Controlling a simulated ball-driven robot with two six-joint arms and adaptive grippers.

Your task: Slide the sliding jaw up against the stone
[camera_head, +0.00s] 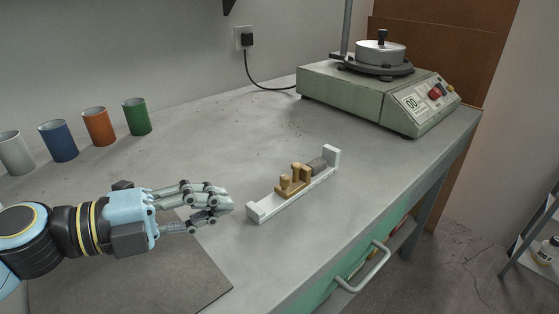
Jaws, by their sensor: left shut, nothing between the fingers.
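A white holder (262,210) with raised ends lies at a slant on the bench. A tan sliding jaw (291,184) with upright posts sits in its middle. A grey stone (318,165) lies in the holder, between the jaw and the far right raised end. Jaw and stone look very close; I cannot tell whether they touch. My left gripper (228,205) is shut and empty, just left of the holder's near end and apart from it. My right gripper is not in view.
Several coloured cups (98,127) stand at the back left. A green machine (369,93) with a round lidded pan (381,53) stands at the back right. A dark mat (130,280) lies under my left arm. The bench's front edge, with a drawer handle (365,270), is right of the holder.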

